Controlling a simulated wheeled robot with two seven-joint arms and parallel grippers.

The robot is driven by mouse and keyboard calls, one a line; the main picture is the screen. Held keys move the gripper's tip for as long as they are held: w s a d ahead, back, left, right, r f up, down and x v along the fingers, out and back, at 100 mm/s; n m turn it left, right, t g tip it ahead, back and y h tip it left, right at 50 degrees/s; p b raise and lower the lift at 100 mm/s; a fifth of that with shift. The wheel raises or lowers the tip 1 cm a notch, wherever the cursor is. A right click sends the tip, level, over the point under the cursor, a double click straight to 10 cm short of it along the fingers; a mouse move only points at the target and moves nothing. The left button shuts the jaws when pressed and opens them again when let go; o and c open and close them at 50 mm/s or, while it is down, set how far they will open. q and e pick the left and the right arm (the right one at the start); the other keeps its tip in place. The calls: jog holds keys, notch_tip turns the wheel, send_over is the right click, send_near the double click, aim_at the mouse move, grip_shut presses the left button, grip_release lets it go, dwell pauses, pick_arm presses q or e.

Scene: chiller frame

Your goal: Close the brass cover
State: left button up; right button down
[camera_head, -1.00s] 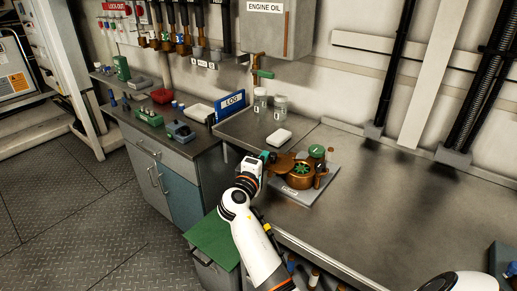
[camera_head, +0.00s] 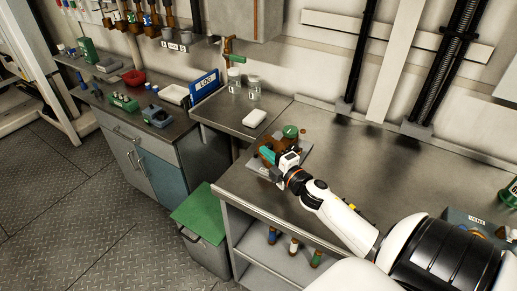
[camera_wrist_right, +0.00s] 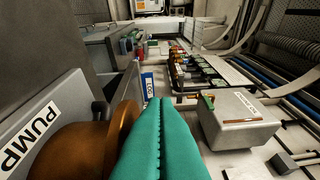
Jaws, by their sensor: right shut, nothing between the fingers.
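The brass pump assembly (camera_head: 265,146) sits on a grey plate (camera_head: 303,150) on the steel bench. In the head view my right arm and gripper hide much of it, so I cannot tell how the brass cover stands. My right gripper (camera_head: 267,155) is at the near left side of the assembly, its teal fingers close against the brass. In the right wrist view the fingers (camera_wrist_right: 161,105) are shut with nothing between them. A round brass part (camera_wrist_right: 75,150) lies just left of them, beside a plate labelled PUMP (camera_wrist_right: 35,138). My left gripper is not in view.
A green-topped part (camera_head: 290,131) stands just behind the pump. A green-topped bin (camera_head: 205,212) stands below the bench front. The bench right of the pump is largely clear.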

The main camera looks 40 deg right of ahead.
jog(key=shift+s+d+f+n+y, duration=0.1)
jog(key=shift+s+d+n+y, duration=0.55)
jog(key=shift+y, duration=0.45)
jog(key=shift+d, duration=0.4)
jog(key=shift+s+d, duration=0.1)
